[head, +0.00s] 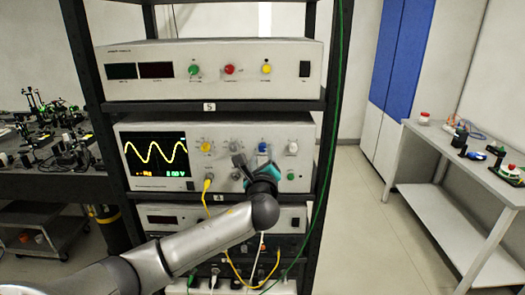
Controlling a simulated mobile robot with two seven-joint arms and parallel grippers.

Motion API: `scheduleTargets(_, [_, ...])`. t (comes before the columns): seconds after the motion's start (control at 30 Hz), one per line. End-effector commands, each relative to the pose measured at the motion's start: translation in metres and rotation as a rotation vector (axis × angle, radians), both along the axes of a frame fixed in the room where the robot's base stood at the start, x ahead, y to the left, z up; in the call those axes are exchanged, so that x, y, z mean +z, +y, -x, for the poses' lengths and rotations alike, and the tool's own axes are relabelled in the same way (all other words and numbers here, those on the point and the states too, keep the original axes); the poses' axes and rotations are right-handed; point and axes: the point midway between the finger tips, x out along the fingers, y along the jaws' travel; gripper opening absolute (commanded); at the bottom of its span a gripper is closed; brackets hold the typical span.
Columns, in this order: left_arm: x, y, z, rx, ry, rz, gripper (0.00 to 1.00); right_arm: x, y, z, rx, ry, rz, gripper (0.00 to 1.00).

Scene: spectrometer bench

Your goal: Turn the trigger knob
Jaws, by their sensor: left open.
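The oscilloscope (180,182) stands on the middle shelf of the rack, its screen (155,157) showing a yellow wave. Its front panel carries a yellow knob (206,147), a blue knob (262,147), a white knob (293,147) and a green button or knob (291,176). I cannot read which one is labelled trigger. My left gripper (252,163) is open in front of the panel's right half, just below and left of the blue knob. It covers part of the panel there, and I cannot tell whether it touches anything. My right gripper is not in view.
A white unit (285,88) with green, red and yellow knobs sits on the shelf above. A yellow cable (206,195) hangs from the oscilloscope. A green cable (335,130) runs down the right rack post. A side table (460,150) stands right, with clear floor between.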

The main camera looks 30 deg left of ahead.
Motion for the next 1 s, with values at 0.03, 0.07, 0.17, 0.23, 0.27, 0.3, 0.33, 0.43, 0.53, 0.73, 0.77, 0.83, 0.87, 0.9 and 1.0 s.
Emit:
scheduleTargets(0.03, [0.001,0.004,-0.006,0.001,-0.001,0.001,0.58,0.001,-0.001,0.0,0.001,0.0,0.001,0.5])
scheduleTargets(0.07, [0.001,0.005,-0.009,0.001,-0.001,0.002,0.58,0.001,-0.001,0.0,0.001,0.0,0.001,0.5])
scheduleTargets(0.17, [0.001,0.01,-0.016,0.001,-0.001,0.002,0.58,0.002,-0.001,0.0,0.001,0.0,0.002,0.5])
scheduleTargets(0.23, [0.0,0.012,-0.02,0.001,-0.001,0.001,0.58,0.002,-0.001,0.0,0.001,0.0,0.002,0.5])
scheduleTargets(0.27, [0.0,0.013,-0.022,0.0,-0.001,0.001,0.58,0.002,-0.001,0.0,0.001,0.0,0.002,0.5])
scheduleTargets(0.3, [0.0,0.014,-0.023,0.0,-0.001,0.001,0.58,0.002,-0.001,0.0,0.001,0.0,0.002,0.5])
scheduleTargets(0.33, [0.0,0.015,-0.024,0.0,-0.001,0.001,0.58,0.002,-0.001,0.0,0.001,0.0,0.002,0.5])
scheduleTargets(0.43, [0.0,0.016,-0.026,0.0,-0.001,0.001,0.58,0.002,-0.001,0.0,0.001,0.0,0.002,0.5])
scheduleTargets(0.53, [0.0,0.016,-0.026,0.0,-0.001,0.001,0.58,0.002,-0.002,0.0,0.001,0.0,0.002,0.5])
scheduleTargets(0.73, [0.0,0.016,-0.026,-0.001,0.0,0.001,0.54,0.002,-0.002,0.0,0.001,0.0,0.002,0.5])
scheduleTargets(0.77, [0.0,0.016,-0.026,-0.001,0.0,0.001,0.5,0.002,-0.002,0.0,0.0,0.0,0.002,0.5])
scheduleTargets(0.83, [0.0,0.016,-0.026,-0.001,0.0,0.001,0.42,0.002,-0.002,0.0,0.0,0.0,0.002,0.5])
scheduleTargets(0.87, [0.0,0.016,-0.026,-0.001,0.0,0.001,0.39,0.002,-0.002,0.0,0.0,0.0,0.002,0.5])
scheduleTargets(0.9, [0.0,0.016,-0.026,-0.001,0.0,0.001,0.34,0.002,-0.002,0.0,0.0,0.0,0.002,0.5])
scheduleTargets(1.0, [0.0,0.016,-0.026,-0.001,0.0,0.001,0.23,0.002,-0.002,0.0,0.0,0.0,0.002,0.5])
